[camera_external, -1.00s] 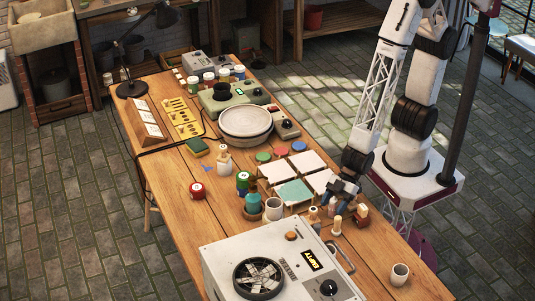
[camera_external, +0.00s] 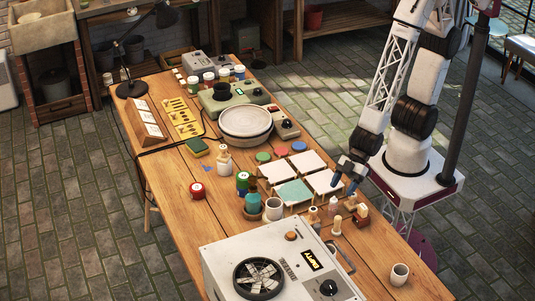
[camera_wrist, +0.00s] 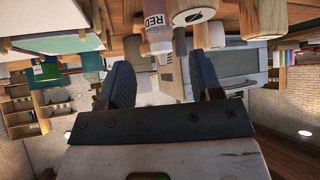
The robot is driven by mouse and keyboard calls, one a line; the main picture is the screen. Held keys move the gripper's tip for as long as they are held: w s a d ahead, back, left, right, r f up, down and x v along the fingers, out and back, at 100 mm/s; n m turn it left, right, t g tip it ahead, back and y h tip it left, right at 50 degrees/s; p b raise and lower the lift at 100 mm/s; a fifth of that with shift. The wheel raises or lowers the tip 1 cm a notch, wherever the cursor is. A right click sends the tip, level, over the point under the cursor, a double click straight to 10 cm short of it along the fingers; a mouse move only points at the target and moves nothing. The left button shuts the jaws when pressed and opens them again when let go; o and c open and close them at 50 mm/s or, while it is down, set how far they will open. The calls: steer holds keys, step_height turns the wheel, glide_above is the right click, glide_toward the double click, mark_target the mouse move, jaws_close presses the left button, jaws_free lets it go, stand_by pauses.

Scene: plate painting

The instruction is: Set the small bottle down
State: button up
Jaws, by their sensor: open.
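The small bottle (camera_external: 333,204), pale with a reddish lower part, stands upright on the wooden table near the table's right edge. In the wrist view a bottle with a "RED" label (camera_wrist: 157,38) shows beyond the fingers, between wooden-handled pieces. My gripper (camera_external: 342,187) is above the small bottle and apart from it. Its dark blue fingers are spread, and the wrist view shows nothing held between them (camera_wrist: 163,85).
Wooden-handled stampers (camera_external: 337,225) stand close around the bottle. White tiles (camera_external: 307,161) and a green tile (camera_external: 293,191) lie on racks behind it. A white machine (camera_external: 250,240) fills the table's front, and a cup (camera_external: 399,274) stands at right.

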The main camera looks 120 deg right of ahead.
steer(key=shift+v, duration=2.5)
steer(key=shift+d+r, duration=0.1)
steer(key=shift+r, duration=0.05)
steer(key=s+d+r+m+g+h, duration=0.2)
steer(key=d+r+h, duration=0.1)
steer(key=d+r, duration=0.7)
steer(key=s+d+r+m+g, duration=0.2)
steer(key=s+d+r, duration=0.3)
steer(key=s+r, duration=0.5)
step_height(320, 180, up, 3)
steer(key=shift+d+r+m+g, duration=0.1)
steer(key=shift+d+m+g, duration=0.25)
steer(key=shift+g, duration=0.55)
steer(key=shift+s+a+h, duration=0.1)
steer(key=shift+h, duration=0.2)
